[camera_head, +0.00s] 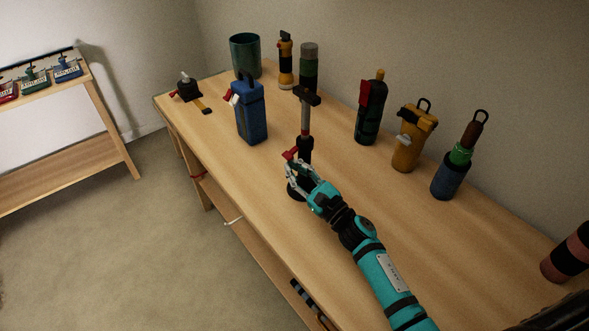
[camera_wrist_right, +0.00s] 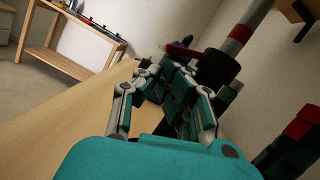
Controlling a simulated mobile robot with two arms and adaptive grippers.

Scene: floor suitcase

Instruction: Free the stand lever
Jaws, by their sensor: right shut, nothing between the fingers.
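The stand (camera_head: 306,118) is upright on the wooden table, with a dark round base, a grey pole with a red band, and a black clamp on top. Its red lever (camera_head: 290,154) sticks out to the left from the black collar (camera_head: 304,146). My right gripper (camera_head: 294,170) is shut and empty, just below the lever and in front of the pole. In the right wrist view, the fingers (camera_wrist_right: 170,72) are close to the red lever (camera_wrist_right: 180,49) and the black collar (camera_wrist_right: 217,68). I cannot tell whether they touch. My left gripper is not in view.
A blue canister (camera_head: 251,112) stands behind and left of the stand. Several bottles and flasks line the wall side, including a yellow one (camera_head: 408,143). A small black device (camera_head: 187,87) lies at the far end. The table's left edge is clear.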

